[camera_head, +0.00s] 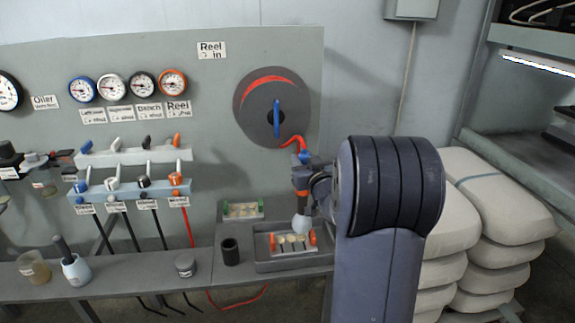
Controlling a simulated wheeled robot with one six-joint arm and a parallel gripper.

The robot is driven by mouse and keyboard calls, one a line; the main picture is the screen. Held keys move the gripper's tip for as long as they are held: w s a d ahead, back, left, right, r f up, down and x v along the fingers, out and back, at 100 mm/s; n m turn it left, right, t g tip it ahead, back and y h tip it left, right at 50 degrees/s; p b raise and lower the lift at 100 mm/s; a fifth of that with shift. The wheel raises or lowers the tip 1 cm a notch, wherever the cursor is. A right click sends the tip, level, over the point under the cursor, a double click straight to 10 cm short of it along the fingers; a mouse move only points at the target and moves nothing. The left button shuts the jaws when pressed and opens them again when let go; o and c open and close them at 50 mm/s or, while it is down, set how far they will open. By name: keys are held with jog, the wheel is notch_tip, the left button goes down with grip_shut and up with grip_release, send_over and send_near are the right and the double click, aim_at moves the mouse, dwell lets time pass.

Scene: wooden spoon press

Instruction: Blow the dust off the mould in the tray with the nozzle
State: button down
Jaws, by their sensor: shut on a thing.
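A grey tray (262,264) stands on the bench at the right. The mould (291,251) lies in it, with orange-red ends and pale spoon-shaped spots along it. My gripper (301,180) is above the tray's right part, partly hidden by my arm. It is shut on the nozzle (301,206), which has an orange and dark body. A pale, whitish cone (301,224) shows below the nozzle, over the mould's right side. The nozzle points down, and a red hose (292,141) runs from its top to the reel (276,117). I cannot make out dust on the mould.
A second mould (243,210) with green ends lies behind the tray. A black cup (230,252) stands left of the tray. A jar (185,266), a mortar (76,270) and a beaker (33,268) stand further left. Stacked sacks (490,205) are at the right.

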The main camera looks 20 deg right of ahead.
jog(key=shift+d+r, duration=0.15)
jog(key=shift+d, duration=0.2)
jog(key=shift+f+b, duration=1.55)
jog(key=shift+f, duration=0.6)
jog(key=w+a+b, duration=0.2)
jog(key=a+b, duration=0.1)
jog(key=a, duration=0.4)
jog(key=shift+a, duration=0.15)
dwell(0.3)
jog(key=shift+w+a, duration=0.1)
jog(key=shift+a, duration=0.15)
dwell(0.5)
notch_tip(320, 180, up, 6)
jog(key=p, duration=0.3)
dwell(0.4)
dwell(0.8)
